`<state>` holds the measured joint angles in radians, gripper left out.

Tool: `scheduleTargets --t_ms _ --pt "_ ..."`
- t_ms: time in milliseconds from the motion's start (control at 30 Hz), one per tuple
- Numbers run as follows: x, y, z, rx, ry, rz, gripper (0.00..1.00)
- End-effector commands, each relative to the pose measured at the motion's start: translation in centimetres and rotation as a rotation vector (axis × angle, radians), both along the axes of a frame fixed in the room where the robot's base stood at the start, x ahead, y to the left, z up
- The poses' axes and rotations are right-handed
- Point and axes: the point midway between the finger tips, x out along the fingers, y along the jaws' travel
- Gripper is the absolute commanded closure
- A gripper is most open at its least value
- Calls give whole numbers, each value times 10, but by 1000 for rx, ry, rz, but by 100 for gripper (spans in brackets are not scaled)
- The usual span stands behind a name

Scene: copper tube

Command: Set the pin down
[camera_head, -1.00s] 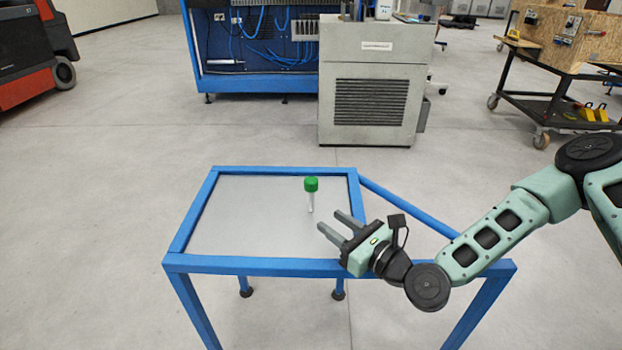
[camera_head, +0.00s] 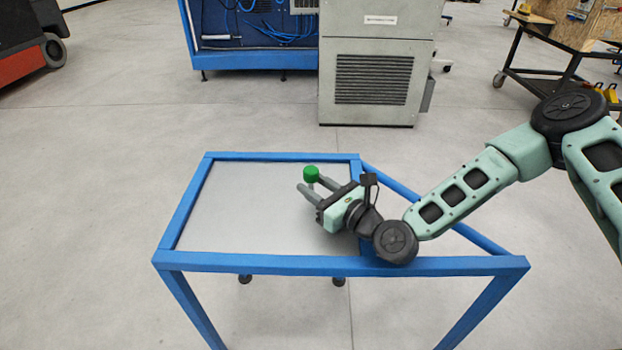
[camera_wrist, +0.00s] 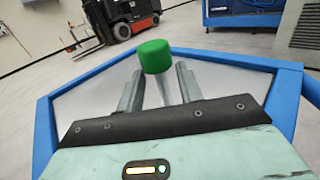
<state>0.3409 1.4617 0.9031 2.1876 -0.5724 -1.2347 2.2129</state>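The pin has a green cap (camera_head: 311,173) and a pale, narrow shaft (camera_wrist: 162,90). It appears upright over the grey top of the blue-framed table (camera_head: 235,215). My gripper (camera_head: 308,184) is open, with its two grey fingers on either side of the shaft. In the wrist view the cap (camera_wrist: 155,56) shows beyond and above the fingers, and a gap is visible on each side of the shaft. The fingers hide the shaft's lower end in the head view, so its contact with the tabletop cannot be seen.
A raised blue rim (camera_head: 340,265) surrounds the tabletop. The grey panel to the left of the pin is bare. A grey cabinet (camera_head: 375,75) and a blue-framed bench (camera_head: 255,58) stand well behind the table. A forklift (camera_wrist: 122,18) is far off.

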Motion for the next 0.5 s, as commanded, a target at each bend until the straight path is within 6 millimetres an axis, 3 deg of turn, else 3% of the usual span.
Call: scheduleTargets --t_ms 133,400,500 --pt "12 11 0 -1 -1 0 64" --pt "14 12 0 -1 1 0 64" --pt "14 12 0 0 0 0 92"
